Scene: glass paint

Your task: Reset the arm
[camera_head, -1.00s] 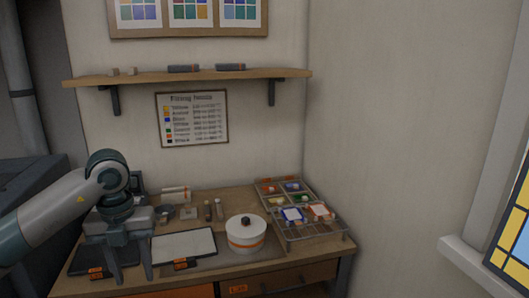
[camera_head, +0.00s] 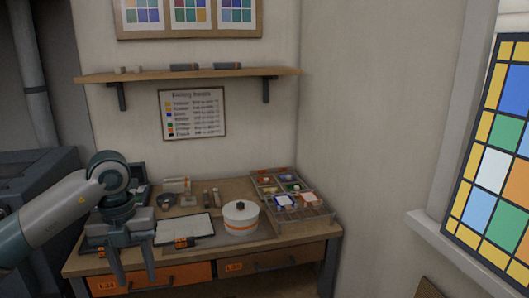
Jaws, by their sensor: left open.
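My left gripper (camera_head: 132,268) hangs at the left of the head view with its two fingers pointing down and spread apart. Nothing shows between them. It is in front of the left part of the wooden workbench (camera_head: 228,258), and its arm comes in from the left edge. I cannot tell how far its fingertips are from the bench front. My right gripper is not in view.
On the bench are a white lidded pot (camera_head: 241,222), a white pad (camera_head: 184,229) and a wire rack (camera_head: 315,214) with small coloured items. A shelf (camera_head: 190,74) hangs above. A stained-glass panel (camera_head: 493,170) stands at the window on the right.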

